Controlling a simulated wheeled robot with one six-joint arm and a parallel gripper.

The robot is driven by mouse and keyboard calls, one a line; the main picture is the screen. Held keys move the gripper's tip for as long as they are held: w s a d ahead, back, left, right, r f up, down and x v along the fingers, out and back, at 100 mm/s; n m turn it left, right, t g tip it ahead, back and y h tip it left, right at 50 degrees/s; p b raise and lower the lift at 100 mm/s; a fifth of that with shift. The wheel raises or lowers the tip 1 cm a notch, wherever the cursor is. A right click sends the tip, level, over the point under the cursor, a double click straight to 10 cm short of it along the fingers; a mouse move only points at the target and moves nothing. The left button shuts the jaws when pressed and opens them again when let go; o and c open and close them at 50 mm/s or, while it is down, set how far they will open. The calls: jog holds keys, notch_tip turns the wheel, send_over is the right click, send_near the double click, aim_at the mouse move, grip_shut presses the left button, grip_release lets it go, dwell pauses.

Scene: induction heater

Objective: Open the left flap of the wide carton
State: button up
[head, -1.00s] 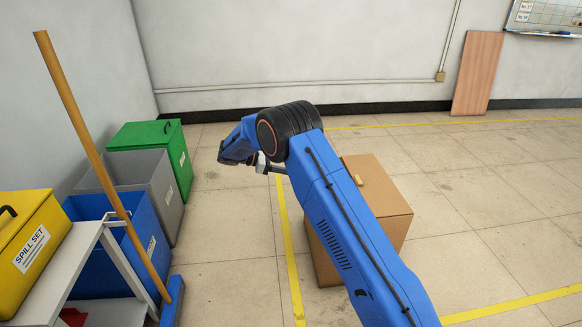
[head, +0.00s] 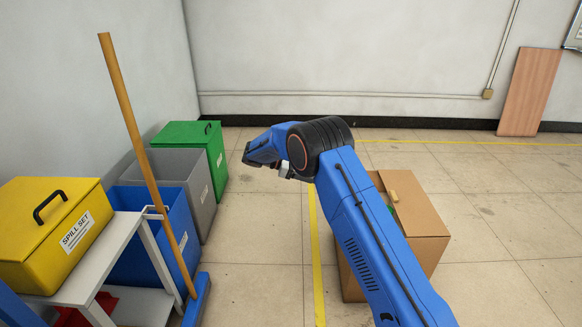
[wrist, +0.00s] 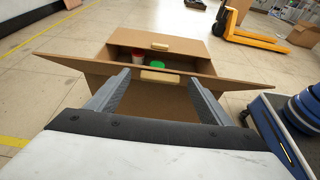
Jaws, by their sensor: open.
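The wide brown carton (head: 425,225) stands on the floor, partly behind my arm in the head view. Its right flap (head: 412,205) lies over the top, with a small light tab. In the wrist view, the far flap (wrist: 190,43) lies across the far side of the carton. The near, left flap (wrist: 85,68) is swung up and outward, with its tab (wrist: 153,77) facing me. Between the flaps, a red-and-white item and a green item show inside. My gripper (wrist: 157,88) is open and empty, its fingers close to the near flap; contact cannot be told.
A blue trolley (wrist: 275,130) stands close on the right in the wrist view, and an orange pallet truck (wrist: 250,38) farther off. Bins, a yellow spill box (head: 50,235) and a broom (head: 145,165) stand left in the head view. The floor between is clear.

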jog(key=v, duration=1.2)
jog(key=shift+c, duration=0.5)
